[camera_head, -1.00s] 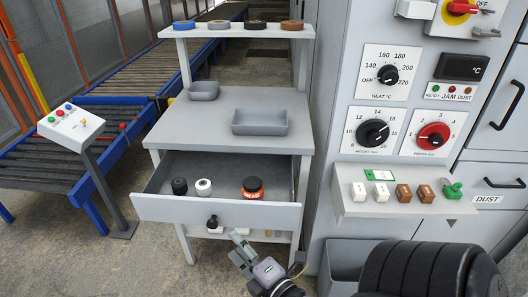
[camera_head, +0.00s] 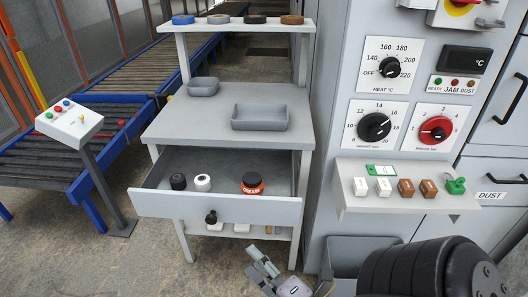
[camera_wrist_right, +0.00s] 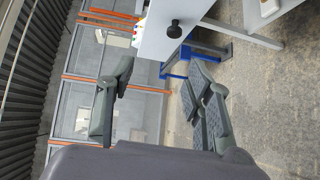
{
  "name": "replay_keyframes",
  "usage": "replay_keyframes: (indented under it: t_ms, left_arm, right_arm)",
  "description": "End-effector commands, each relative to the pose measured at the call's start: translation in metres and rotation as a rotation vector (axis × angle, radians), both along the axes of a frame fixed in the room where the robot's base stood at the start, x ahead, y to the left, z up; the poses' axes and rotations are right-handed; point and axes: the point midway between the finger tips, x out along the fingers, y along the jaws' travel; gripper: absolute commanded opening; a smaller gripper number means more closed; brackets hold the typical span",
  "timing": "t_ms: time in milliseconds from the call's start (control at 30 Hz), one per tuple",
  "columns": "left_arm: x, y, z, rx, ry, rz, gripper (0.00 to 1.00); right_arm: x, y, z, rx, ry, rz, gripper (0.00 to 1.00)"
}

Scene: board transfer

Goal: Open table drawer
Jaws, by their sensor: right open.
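The table drawer (camera_head: 236,209) is pulled out from under the grey worktable in the head view. In the right wrist view the drawer front (camera_wrist_right: 192,12) and knob (camera_wrist_right: 174,28) show at the top. My right gripper (camera_head: 260,262) is open and empty, below and to the right of the knob, apart from it. Its spread fingers show in the wrist view (camera_wrist_right: 160,92). My left gripper is not in view.
The worktable (camera_head: 180,125) carries two grey trays, with a shelf of tape rolls above. A machine panel (camera_head: 345,130) with dials and switches stands close on the right, with a grey bin (camera_head: 340,262) below. A button pedestal (camera_head: 70,122) and roller conveyors are left.

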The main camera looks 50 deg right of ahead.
Motion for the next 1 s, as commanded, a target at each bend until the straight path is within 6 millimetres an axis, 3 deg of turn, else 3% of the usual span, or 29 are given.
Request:
replay_keyframes:
  t_ms: [300,1000]
  left_arm:
    - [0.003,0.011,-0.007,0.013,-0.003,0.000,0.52]
    - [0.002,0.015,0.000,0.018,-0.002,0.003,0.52]
  right_arm:
    - [-0.018,0.001,0.000,0.001,0.001,-0.001,0.47]
    - [-0.019,0.001,0.000,0.000,0.000,-0.001,0.47]
